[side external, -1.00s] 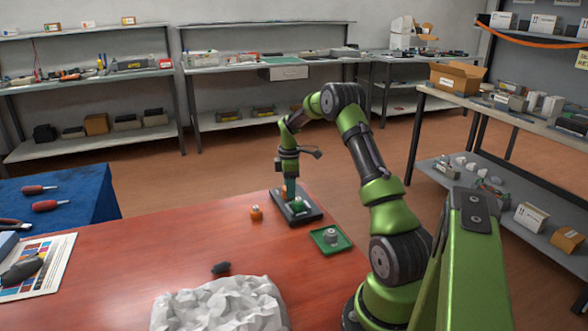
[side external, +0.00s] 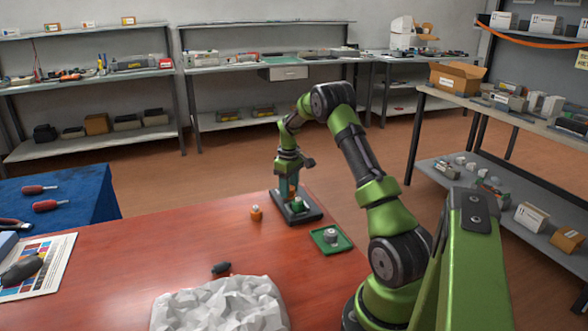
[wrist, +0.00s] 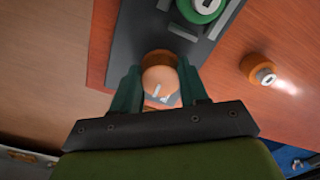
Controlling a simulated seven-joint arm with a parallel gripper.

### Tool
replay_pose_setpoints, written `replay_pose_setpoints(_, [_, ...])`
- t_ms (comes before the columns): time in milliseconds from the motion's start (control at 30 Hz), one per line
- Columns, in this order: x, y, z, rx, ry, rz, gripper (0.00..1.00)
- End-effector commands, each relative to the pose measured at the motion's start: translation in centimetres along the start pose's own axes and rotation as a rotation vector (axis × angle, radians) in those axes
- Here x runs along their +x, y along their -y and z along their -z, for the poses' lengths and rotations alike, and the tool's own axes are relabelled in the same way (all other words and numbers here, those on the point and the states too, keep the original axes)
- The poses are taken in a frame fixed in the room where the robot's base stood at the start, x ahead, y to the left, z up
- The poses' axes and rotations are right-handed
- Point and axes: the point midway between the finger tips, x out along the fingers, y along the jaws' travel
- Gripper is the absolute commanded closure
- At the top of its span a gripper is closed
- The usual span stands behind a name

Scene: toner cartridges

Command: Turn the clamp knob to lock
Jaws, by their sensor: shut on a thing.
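The clamp knob (wrist: 160,80) is the round orange piece between my gripper's fingers in the wrist view, at one end of a dark grey base plate (wrist: 135,45). My gripper (wrist: 158,86) is shut on it, with a teal finger on each side. In the side view my gripper (side external: 292,196) stands over the dark base plate (side external: 312,217) near the table's far edge. A green round part (wrist: 203,6) sits on the same plate, and also shows in the side view (side external: 298,206). The knob's lower sides are partly hidden by the fingers.
A loose orange cylinder (side external: 256,213) stands left of the plate. A green tray (side external: 343,243) holding a grey part lies to its right. The table between is clear.

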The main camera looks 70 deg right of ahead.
Motion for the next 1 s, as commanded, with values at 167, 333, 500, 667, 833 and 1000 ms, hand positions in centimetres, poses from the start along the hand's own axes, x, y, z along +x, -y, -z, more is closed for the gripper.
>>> replay_pose_setpoints(167, [-0.08,0.1,0.02,0.167,0.0,0.0,0.87])
replay_pose_setpoints(333, [-0.09,0.18,0.05,0.329,0.0,0.0,0.87])
replay_pose_setpoints(500, [-0.1,0.21,0.06,0.483,0.0,0.0,0.87])
replay_pose_setpoints(667, [-0.11,0.26,0.09,0.609,0.0,0.0,0.87])
replay_pose_setpoints(833, [-0.12,0.29,0.11,0.713,0.0,0.0,0.87])
replay_pose_setpoints(1000, [-0.13,0.31,0.13,0.782,0.0,0.001,0.87])
